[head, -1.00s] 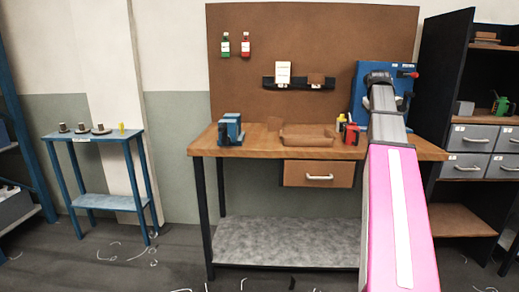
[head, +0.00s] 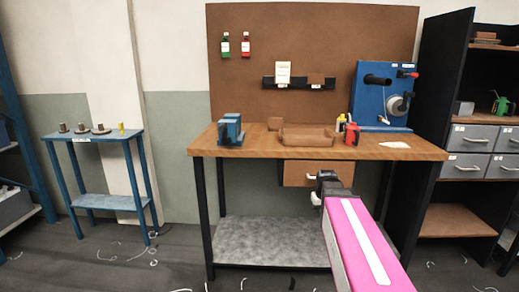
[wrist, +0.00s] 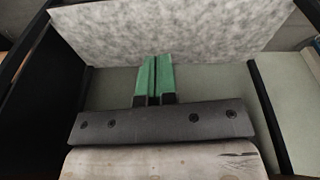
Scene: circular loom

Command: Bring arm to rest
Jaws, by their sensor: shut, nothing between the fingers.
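My gripper (head: 326,178) is in front of the workbench (head: 170,150), below its top edge and close to the drawer (head: 303,174). In the wrist view its two green fingers (wrist: 154,80) are together with nothing between them. Beyond them in that view is the bench's grey lower shelf (wrist: 170,30). My pink arm covers part of that shelf and the right end of the drawer in the head view.
The blue loom unit (head: 368,100) stands at the bench's back right. A brown tray (head: 307,138), a red can (head: 351,135) and a blue block-like device (head: 230,130) are on the bench. A dark shelf unit (head: 452,60) stands right; a small blue table (head: 92,136) stands left.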

